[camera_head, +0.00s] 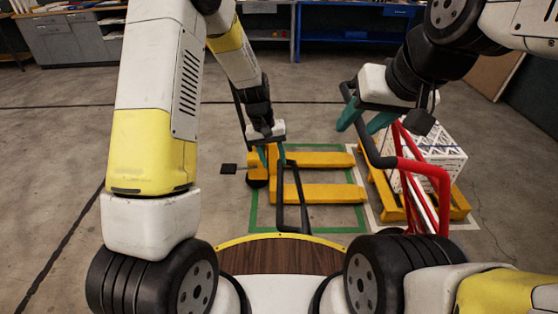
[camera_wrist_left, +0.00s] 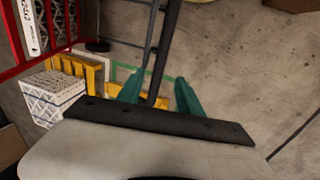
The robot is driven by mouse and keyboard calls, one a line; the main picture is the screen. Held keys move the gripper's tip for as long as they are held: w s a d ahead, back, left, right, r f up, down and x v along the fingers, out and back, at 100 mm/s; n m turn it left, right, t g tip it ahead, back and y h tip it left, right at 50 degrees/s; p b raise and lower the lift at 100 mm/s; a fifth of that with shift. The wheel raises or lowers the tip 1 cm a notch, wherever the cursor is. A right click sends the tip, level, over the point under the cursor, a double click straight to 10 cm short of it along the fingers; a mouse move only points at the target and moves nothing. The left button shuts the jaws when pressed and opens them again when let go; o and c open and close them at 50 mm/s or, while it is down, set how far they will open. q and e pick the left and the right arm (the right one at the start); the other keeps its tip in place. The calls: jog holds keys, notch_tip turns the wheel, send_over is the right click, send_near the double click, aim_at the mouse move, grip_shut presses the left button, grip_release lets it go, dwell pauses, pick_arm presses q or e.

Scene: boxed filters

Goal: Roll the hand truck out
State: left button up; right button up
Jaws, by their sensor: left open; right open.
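The red hand truck (camera_head: 444,190) stands at the right in the head view, its dark grip (camera_head: 376,157) reaching toward me. My right gripper (camera_head: 366,120) is open at that grip, teal fingers on either side in the picture; contact cannot be told. My left gripper (camera_head: 271,156) is open, low near the centre, by a dark bar (camera_head: 281,205). In the left wrist view, a dark bar (camera_wrist_left: 161,70) runs between the open fingers of my left gripper (camera_wrist_left: 158,97). The red frame (camera_wrist_left: 22,68) also shows at the upper left there, with white boxes (camera_wrist_left: 38,25) behind it.
A yellow pallet jack (camera_head: 325,193) lies inside a green floor outline. Right of it, white boxes (camera_head: 440,150) sit on a yellow pallet (camera_head: 459,204), partly behind the red frame. A blue bench (camera_head: 350,34) and grey cabinets (camera_head: 62,42) stand at the back. Floor at left is clear.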

aim_at(280, 180)
pick_arm(q)
jog(key=f, duration=0.2)
jog(key=d+f, duration=0.1)
jog(key=f, duration=0.5)
jog(key=shift+d+f, duration=0.1)
jog(key=shift+d, duration=0.25)
grip_shut()
dwell(1.0)
